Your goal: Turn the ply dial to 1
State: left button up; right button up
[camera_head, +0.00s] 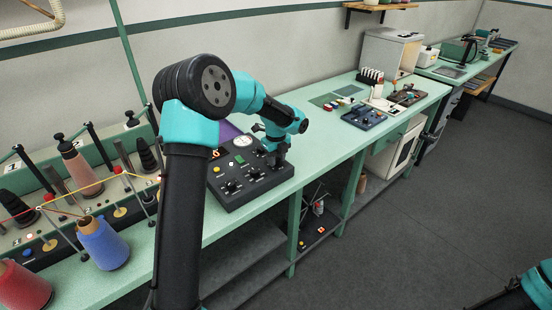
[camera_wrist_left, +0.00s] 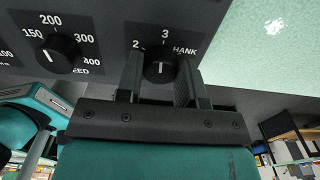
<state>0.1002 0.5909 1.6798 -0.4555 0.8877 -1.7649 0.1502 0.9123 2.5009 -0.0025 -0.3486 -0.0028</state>
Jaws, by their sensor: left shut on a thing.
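The ply dial (camera_wrist_left: 158,66) is a black knob with a white line, on a dark panel marked 2, 3 and HANK in the left wrist view. The line runs upright, toward the 3. My left gripper (camera_wrist_left: 161,78) is shut on this knob, one finger on each side. The left finger covers the panel where further marks may be. In the head view my left gripper (camera_head: 279,160) is at the right part of the control box (camera_head: 243,192), and the dial is hidden behind it. Of my right arm only a link shows at the lower right corner.
A SPEED dial (camera_wrist_left: 60,54) sits left of the gripped knob. Yarn cones, such as a blue one (camera_head: 103,243), stand at the left.

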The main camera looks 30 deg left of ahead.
pick_arm(q)
jog(key=n, duration=0.5)
jog(key=shift+n, duration=0.3)
jog(key=n, duration=0.5)
jog(key=shift+n, duration=0.3)
jog(key=n, duration=1.1)
jog(key=shift+n, duration=0.3)
jog(key=o, duration=0.9)
jog(key=shift+r, duration=0.1)
